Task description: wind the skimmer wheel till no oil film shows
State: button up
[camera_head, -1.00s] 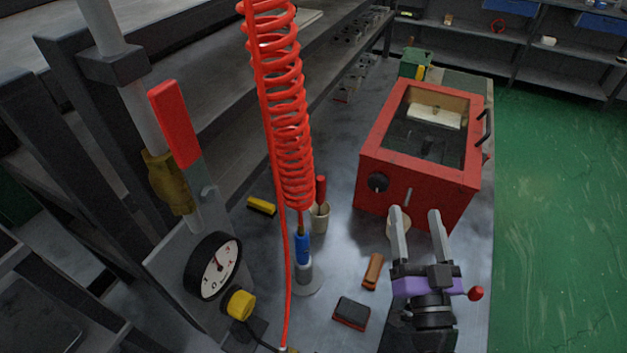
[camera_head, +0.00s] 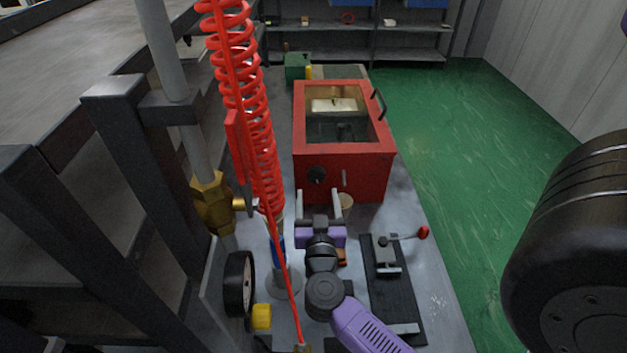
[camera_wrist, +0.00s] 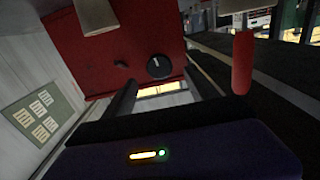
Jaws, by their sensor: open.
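No skimmer wheel or oil film can be made out for certain. A red box (camera_head: 345,165) with a windowed top stands on the bench. A round black knob (camera_head: 317,175) is on its front face; it also shows in the wrist view (camera_wrist: 159,67). My gripper (camera_head: 319,197) is open and empty, its fingers apart in front of the box's front face, just below the knob in the head view. In the wrist view, the knob shows beyond the open fingers (camera_wrist: 160,88). What lies inside the box is too dim to tell.
A red coiled hose (camera_head: 250,120) hangs left of my gripper. A gauge (camera_head: 240,284) and yellow knob (camera_head: 261,317) stand at lower left. A clamp with a red-balled lever (camera_head: 423,232) stands right. Green floor (camera_head: 470,150) is clear.

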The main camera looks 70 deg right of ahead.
aim_at(317, 177)
jog(key=x, duration=0.7)
jog(key=shift+s, duration=0.1)
jog(key=shift+c, duration=0.5)
jog(key=c, duration=1.2)
jog(key=shift+c, duration=0.2)
jog(key=shift+r+p, duration=0.1)
jog(key=shift+p, duration=0.2)
